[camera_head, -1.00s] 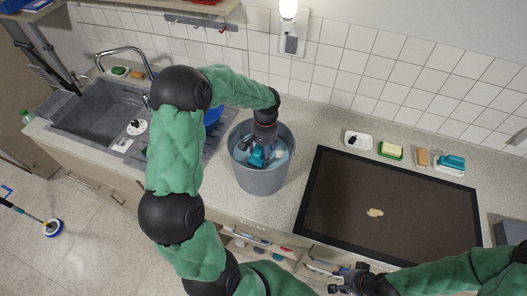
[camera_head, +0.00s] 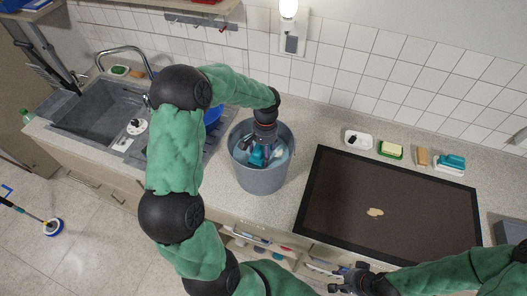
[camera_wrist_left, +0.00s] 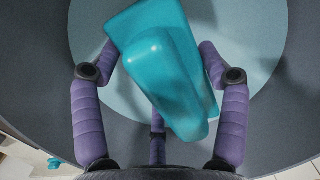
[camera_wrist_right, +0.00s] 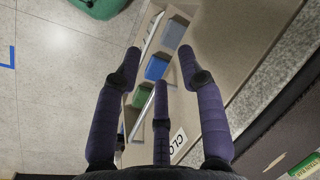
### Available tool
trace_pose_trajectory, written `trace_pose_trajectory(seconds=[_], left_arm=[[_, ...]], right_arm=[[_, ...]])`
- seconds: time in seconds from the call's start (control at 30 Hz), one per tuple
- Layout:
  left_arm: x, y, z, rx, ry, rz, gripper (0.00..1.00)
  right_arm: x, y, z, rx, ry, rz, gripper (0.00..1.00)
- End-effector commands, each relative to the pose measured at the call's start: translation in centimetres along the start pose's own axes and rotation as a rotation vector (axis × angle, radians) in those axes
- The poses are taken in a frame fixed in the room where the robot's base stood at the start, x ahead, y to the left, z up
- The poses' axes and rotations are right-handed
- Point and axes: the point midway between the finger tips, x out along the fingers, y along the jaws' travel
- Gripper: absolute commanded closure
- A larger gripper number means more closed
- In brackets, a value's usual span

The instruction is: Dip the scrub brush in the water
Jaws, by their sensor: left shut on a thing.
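The scrub brush (camera_wrist_left: 165,65) is teal with a raised handle. My left gripper (camera_head: 258,150) is shut on it, inside the grey bucket (camera_head: 262,182) on the counter. In the left wrist view the gripper's purple fingers (camera_wrist_left: 158,75) sit on both sides of the brush, and the pale blue water (camera_wrist_left: 255,40) shows around it. The brush is low in the bucket, at or near the water; how deep its bristles are is hidden. My right gripper (camera_head: 348,281) is open and empty near the front edge of the counter.
A dark board (camera_head: 420,215) with a beige blob (camera_head: 375,212) lies right of the bucket. Behind it stand a white dish (camera_head: 358,140), a green sponge holder (camera_head: 391,150), a tan block (camera_head: 422,157) and another teal brush (camera_head: 451,162). The sink (camera_head: 95,110) is at left.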

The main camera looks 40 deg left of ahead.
Motion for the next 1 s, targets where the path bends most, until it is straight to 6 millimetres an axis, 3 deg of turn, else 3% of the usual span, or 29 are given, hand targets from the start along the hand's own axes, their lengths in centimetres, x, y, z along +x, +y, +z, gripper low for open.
trace_pose_trajectory(seconds=[0.27,1.0], left_arm=[[-0.7,0.0,0.0,0.000,0.002,0.000,0.51],[-8.2,0.0,0.9,0.000,0.002,0.000,0.51]], right_arm=[[-0.4,-0.1,0.0,0.000,0.000,0.000,0.60],[-5.2,-1.8,0.2,0.000,0.000,0.000,0.60]])
